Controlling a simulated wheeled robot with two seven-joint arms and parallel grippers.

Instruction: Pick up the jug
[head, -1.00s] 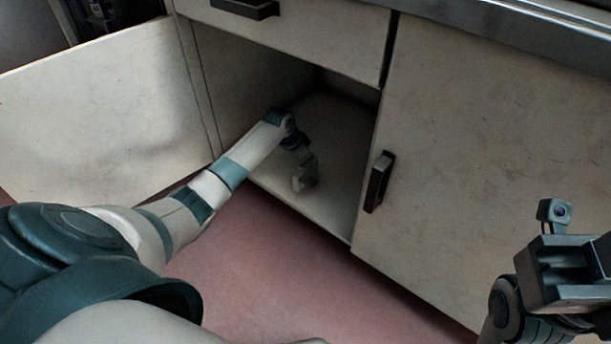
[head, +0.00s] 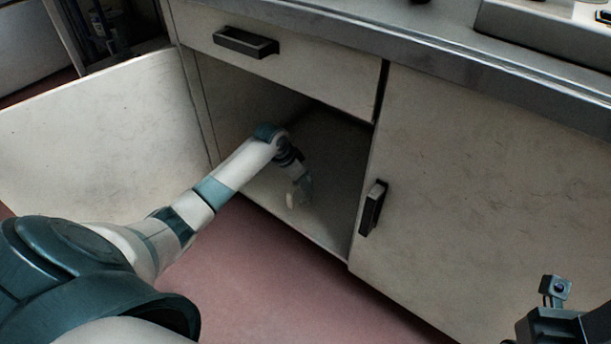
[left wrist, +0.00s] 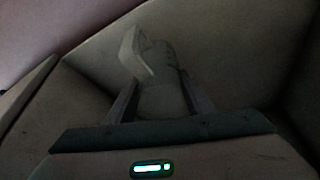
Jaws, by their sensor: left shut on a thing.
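The jug (left wrist: 160,92) is a pale, rounded thing in the left wrist view, dim and blurred, with a flat light part (left wrist: 135,48) sticking up at its far end. My left gripper (left wrist: 158,85) is shut on it, one finger on each side. In the head view my left arm reaches into the open cabinet, and the left gripper (head: 302,183) is low over the cabinet floor. A small pale patch (head: 293,200) shows at its tip; the rest of the jug cannot be made out there. My right gripper (head: 552,325) is partly in view at the bottom right; its fingers do not show clearly.
The cabinet's left door (head: 100,130) stands wide open. The right door (head: 480,190) is shut, with a dark handle (head: 372,208). A closed drawer (head: 310,65) sits above the opening, under a metal worktop (head: 420,50). The reddish floor (head: 250,275) in front is clear.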

